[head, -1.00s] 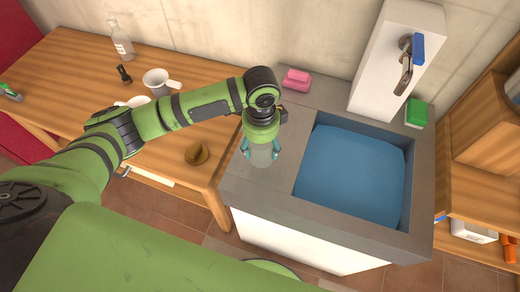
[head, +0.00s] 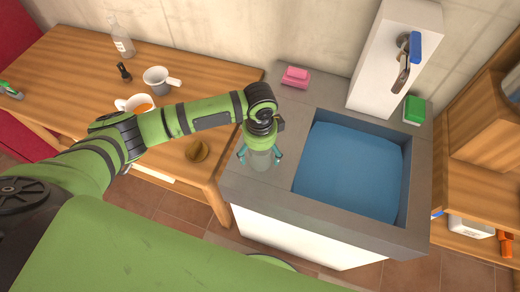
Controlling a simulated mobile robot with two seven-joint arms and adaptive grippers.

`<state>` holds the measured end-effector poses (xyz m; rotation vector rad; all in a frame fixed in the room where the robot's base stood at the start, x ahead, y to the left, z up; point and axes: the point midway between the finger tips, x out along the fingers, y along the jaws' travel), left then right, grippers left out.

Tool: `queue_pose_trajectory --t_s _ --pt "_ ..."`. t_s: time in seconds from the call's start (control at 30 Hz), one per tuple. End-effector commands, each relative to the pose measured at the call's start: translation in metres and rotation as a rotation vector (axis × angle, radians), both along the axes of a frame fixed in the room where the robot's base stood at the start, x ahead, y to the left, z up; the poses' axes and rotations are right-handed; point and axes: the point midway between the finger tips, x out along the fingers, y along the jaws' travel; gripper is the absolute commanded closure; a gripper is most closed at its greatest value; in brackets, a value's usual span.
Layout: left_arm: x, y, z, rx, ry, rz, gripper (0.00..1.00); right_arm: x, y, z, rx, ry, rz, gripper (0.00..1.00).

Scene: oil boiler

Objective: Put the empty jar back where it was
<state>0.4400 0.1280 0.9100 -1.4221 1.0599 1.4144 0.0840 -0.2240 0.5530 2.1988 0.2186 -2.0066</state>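The empty jar (head: 262,161) is a clear, see-through vessel on the grey counter, left of the sink basin. Its upper part is hidden under my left gripper (head: 260,158), which points down over it. The two teal fingers stand spread on either side of the jar, and the gripper looks open. A small gap seems to show between fingers and glass. My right gripper is not in view.
The blue-filled sink basin (head: 350,170) lies right of the jar. A pink sponge (head: 295,77) lies behind it. On the wooden table (head: 70,75) are a brown lid-like piece (head: 197,150), a grey pot (head: 158,80), a cup (head: 138,104) and a bottle (head: 121,38).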

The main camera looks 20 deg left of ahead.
Motion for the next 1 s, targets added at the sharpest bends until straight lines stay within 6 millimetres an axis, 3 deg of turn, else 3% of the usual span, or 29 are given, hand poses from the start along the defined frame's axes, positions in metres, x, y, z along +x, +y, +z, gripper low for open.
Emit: queue_pose_trajectory --t_s 0.27,0.7,1.0 --pt "0.001 0.0 0.007 0.0 -0.002 0.001 0.1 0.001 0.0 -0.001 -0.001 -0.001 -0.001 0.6" --pt "0.001 0.0 0.093 -0.001 -0.004 0.0 0.1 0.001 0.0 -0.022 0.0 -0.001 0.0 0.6" --pt "0.0 0.0 0.123 0.0 0.0 0.0 0.1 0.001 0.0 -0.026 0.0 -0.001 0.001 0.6"
